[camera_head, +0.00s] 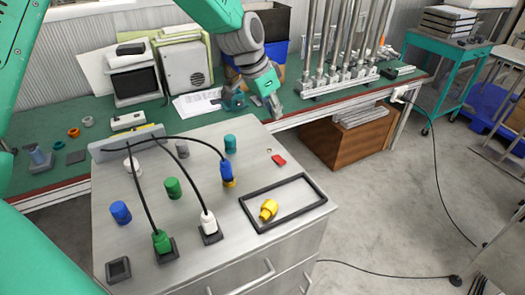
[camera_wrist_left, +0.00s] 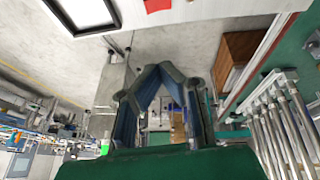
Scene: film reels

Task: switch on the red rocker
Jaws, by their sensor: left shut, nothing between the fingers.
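The red rocker (camera_head: 279,160) is a small red piece on the light grey cabinet top, behind the black rectangular frame. A red patch (camera_wrist_left: 157,5) also shows at the top edge of the wrist view. My left gripper (camera_head: 275,111) is shut and empty beyond the cabinet's back edge, over the green bench edge, behind the rocker and apart from it. In the wrist view its fingertips (camera_wrist_left: 160,68) meet. Whether the rocker is tilted on or off is too small to tell. My right gripper is not in view.
A black frame (camera_head: 250,212) with a yellow connector (camera_head: 268,210) lies in front of the rocker. A blue plug (camera_head: 226,172) and a white plug (camera_head: 208,222) with black cables stand to its left. Metal columns (camera_head: 330,50) rise from the bench behind.

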